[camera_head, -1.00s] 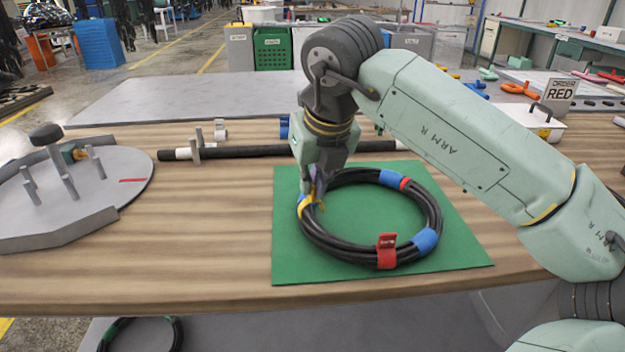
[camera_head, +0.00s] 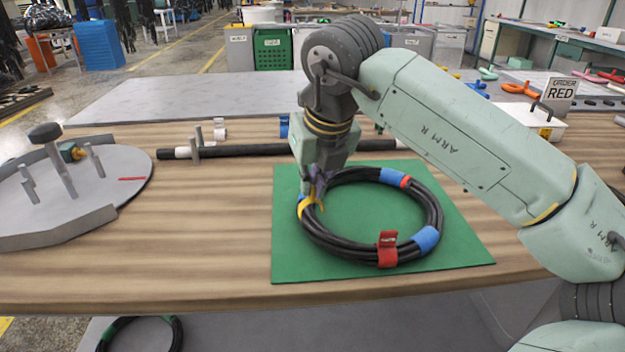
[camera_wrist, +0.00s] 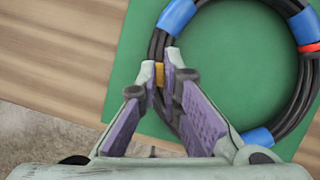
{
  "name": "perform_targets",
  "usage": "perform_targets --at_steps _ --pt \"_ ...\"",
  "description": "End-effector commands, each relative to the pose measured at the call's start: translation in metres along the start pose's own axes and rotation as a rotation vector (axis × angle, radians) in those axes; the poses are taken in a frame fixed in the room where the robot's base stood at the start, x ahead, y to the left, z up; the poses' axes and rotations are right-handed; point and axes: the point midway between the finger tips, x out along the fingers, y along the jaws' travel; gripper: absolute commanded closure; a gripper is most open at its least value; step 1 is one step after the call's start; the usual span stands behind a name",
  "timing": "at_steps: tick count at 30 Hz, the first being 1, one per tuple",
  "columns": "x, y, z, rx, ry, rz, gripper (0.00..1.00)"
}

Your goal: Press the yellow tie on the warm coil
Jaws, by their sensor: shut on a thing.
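The black coil (camera_head: 437,205) lies flat on the green mat (camera_head: 375,215), wrapped with blue bands, a red tie and a yellow tie. The yellow tie (camera_head: 306,205) is on the coil's left side, and it also shows in the wrist view (camera_wrist: 160,77). My gripper (camera_head: 315,190) points down over that side of the coil. In the wrist view its fingertips (camera_wrist: 168,72) are close together on either side of the yellow tie and the hose. The fingers hide part of the tie. The red tie (camera_head: 387,250) stands at the coil's front.
A grey round fixture with posts (camera_head: 100,200) stands at the left. A straight black hose (camera_head: 245,152) lies behind the mat. Bare wooden table lies left of the mat.

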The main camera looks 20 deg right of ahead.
Motion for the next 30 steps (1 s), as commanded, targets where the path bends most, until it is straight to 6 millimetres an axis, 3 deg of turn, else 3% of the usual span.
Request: perform_targets --at_steps 16,30 --pt "0.017 0.0 -0.007 0.0 0.0 0.0 1.0" --pt "0.017 0.0 -0.007 0.0 0.0 0.0 1.0"
